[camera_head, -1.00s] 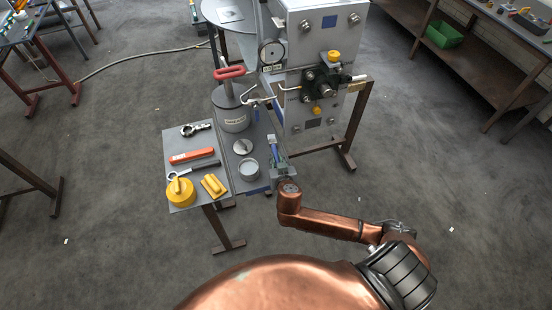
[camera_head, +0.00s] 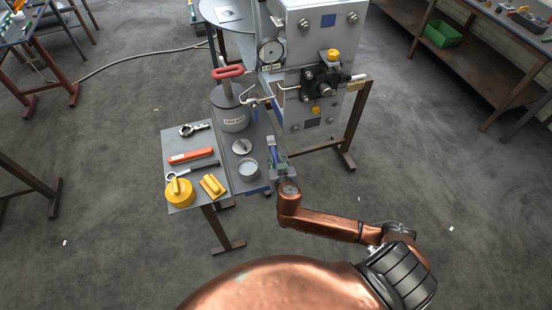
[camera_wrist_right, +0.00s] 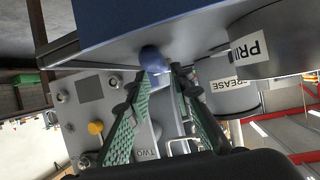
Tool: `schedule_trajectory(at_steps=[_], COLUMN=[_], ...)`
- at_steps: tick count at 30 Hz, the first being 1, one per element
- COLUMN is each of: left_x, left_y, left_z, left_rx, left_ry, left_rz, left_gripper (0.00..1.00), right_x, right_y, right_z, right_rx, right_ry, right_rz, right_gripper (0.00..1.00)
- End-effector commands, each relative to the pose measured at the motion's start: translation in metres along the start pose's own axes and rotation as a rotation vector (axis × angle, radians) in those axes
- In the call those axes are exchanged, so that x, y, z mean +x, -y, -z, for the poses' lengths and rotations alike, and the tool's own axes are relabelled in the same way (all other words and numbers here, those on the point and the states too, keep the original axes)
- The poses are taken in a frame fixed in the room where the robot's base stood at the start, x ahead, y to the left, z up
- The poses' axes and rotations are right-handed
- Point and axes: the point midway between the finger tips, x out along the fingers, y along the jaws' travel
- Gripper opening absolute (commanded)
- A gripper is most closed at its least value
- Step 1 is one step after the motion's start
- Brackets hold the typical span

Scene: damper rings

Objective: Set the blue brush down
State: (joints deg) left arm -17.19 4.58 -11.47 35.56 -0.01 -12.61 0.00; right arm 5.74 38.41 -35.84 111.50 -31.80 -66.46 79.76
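The blue brush (camera_head: 273,148) is at the right edge of the grey work table in the head view, with its blue end pointing away from me. My right gripper (camera_head: 281,172) is at the near end of the brush. In the right wrist view, the gripper's green-lined fingers (camera_wrist_right: 159,76) are close together at their tips, around the pale part of the brush. The rounded blue end of the brush (camera_wrist_right: 151,55) shows just past the tips, close to the table surface. I cannot tell whether it touches the surface. My left gripper is not in view.
Beside the brush are a grey cup (camera_head: 248,168), a round metal disc (camera_head: 242,147) and a large grey pot (camera_head: 231,113). An orange tool (camera_head: 191,155) and yellow parts (camera_head: 179,193) lie on the left side. A valve panel (camera_head: 305,60) stands behind.

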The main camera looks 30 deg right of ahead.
Motion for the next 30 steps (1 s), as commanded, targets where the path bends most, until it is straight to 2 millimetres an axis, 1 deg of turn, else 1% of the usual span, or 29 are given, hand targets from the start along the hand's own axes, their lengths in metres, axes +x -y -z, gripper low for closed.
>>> schedule_trajectory(at_steps=[3, 4, 12, 22, 26, 30], left_x=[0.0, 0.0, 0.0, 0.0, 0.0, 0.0], left_y=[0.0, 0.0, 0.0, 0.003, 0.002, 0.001], left_z=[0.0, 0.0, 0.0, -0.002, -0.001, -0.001], left_rx=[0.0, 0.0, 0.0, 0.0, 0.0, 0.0], left_ry=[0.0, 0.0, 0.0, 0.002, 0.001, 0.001], left_rz=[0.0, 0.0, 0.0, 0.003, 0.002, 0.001], left_gripper=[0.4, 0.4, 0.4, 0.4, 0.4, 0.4], right_x=[0.0, 0.0, 0.0, -0.003, -0.017, -0.045], right_y=[0.0, 0.0, 0.0, 0.0, 0.001, 0.001], right_z=[0.0, 0.0, 0.0, -0.001, -0.002, -0.002], right_rx=[0.0, 0.0, 0.0, 0.0, 0.001, 0.004], right_ry=[0.0, 0.0, 0.0, 0.001, 0.002, 0.003], right_rz=[0.0, 0.0, 0.0, 0.0, 0.002, 0.003], right_gripper=[0.21, 0.23, 0.41, 0.41, 0.41, 0.41])
